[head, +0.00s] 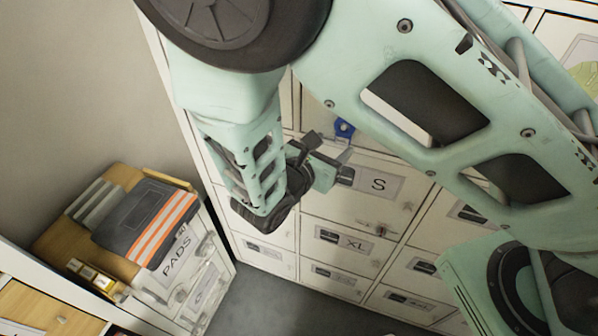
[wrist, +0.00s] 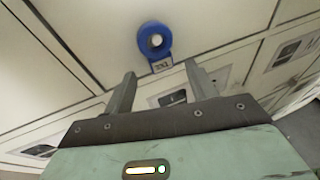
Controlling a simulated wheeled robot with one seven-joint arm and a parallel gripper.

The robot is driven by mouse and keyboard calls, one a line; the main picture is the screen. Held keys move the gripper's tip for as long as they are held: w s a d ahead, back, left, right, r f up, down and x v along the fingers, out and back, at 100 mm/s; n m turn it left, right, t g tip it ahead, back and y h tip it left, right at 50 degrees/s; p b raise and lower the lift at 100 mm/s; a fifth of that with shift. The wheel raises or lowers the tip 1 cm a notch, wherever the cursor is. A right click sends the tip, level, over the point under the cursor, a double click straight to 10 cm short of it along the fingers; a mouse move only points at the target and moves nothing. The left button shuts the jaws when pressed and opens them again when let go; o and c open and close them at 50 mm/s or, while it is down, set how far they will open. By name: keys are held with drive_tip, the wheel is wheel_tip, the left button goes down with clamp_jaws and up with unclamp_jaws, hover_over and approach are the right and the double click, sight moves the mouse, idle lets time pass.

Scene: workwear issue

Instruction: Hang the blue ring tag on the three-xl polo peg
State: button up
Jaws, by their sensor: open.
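The blue ring tag (head: 343,128) is against the pale locker front, above the door labelled S. In the wrist view the blue ring (wrist: 155,40) has a pale round centre and a small lettered tab (wrist: 161,64) below it. I cannot tell whether a peg passes through it. My gripper (head: 327,148) is open and empty, close to the locker front. In the wrist view the gripper's two fingers (wrist: 160,82) are apart, and the ring lies beyond their tips, roughly between them. I cannot make out which peg is the three-xl polo peg.
Pale locker doors with labels such as S (head: 378,185) and XL (head: 354,246) fill the wall. A small red item (head: 380,229) is on one door. At left, a cabinet labelled PADS (head: 178,262) bears a dark garment with orange stripes (head: 143,222).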

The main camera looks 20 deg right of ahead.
drive_tip(key=b+v, duration=0.5)
drive_tip(key=v, duration=0.9)
drive_tip(key=s+d+f+m+g+y+b, duration=0.1)
drive_tip(key=s+d+m+g+y+b, duration=0.1)
drive_tip(key=s+m+g+y, duration=0.3)
drive_tip(key=s+d+f+m+g+y+b, duration=0.1)
drive_tip(key=s+d+m+g+y+b, duration=0.2)
drive_tip(key=m, duration=1)
drive_tip(key=shift+s+d+f+g+y, duration=0.3)
drive_tip(key=shift+s+d+g+y, duration=0.55)
drive_tip(key=shift+s+y, duration=1.15)
drive_tip(key=shift+w+a+y, duration=0.1)
drive_tip(key=shift+w+y, duration=0.3)
drive_tip(key=shift+w, duration=0.05)
